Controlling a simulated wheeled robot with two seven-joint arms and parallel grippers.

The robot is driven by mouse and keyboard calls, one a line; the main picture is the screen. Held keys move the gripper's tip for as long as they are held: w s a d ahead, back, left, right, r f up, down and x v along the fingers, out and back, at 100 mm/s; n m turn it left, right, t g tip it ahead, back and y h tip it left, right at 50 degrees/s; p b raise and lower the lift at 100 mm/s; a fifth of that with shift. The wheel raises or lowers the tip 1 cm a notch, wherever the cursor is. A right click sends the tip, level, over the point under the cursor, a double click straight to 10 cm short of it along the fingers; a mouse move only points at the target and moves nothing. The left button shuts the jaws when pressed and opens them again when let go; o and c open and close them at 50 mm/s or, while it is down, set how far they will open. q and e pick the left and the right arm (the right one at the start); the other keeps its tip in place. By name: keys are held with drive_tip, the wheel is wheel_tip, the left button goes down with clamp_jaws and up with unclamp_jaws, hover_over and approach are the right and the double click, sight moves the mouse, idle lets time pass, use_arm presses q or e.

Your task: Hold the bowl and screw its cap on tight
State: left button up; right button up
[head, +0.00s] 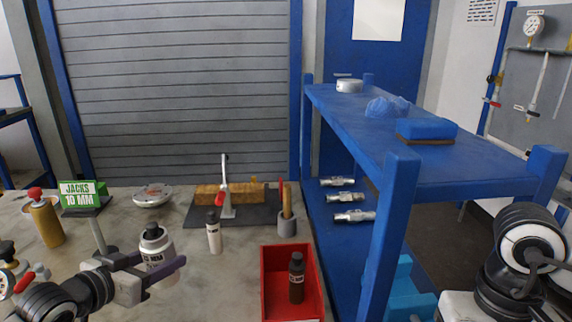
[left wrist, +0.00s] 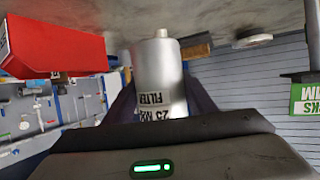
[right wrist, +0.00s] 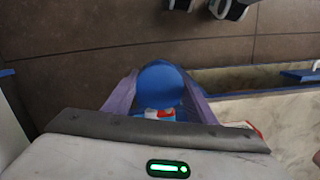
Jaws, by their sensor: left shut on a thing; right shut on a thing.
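A silver-grey cylinder with a FILTER label (head: 156,247), which looks like the bowl, stands upright in my left gripper (head: 152,277). The gripper is shut on it above the workbench. I cannot tell whether this is the cap.
A red bin (head: 277,270) holds a dark bottle (head: 297,279). A white bottle (head: 213,233), a green sign (head: 80,195) and a shallow metal dish (head: 152,196) stand on the bench. A blue shelf rack (head: 385,215) rises on the right.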

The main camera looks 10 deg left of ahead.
use_arm(q)
drive_tip(key=s+d+r+n+y, duration=0.1)
drive_tip(key=s+d+r, duration=0.2)
drive_tip(key=d+r, duration=0.4)
drive_tip(key=s+d+r+n+y, duration=0.1)
drive_tip(key=s+d+r, duration=0.2)
drive_tip(key=d+r, duration=0.4)
wheel_tip(320, 180, up, 2)
drive_tip(key=shift+s+d+r+y, duration=0.1)
drive_tip(key=shift+s+d+y, duration=0.05)
drive_tip(key=shift+s+y, duration=0.15)
drive_tip(key=s+d, duration=0.2)
drive_tip(key=d, duration=0.8)
drive_tip(key=s+d, duration=0.1)
drive_tip(key=d, duration=0.9)
drive_tip(key=shift+s+d, duration=0.3)
drive_tip(key=shift+s, duration=0.05)
use_arm(e)
drive_tip(key=shift+r, duration=0.1)
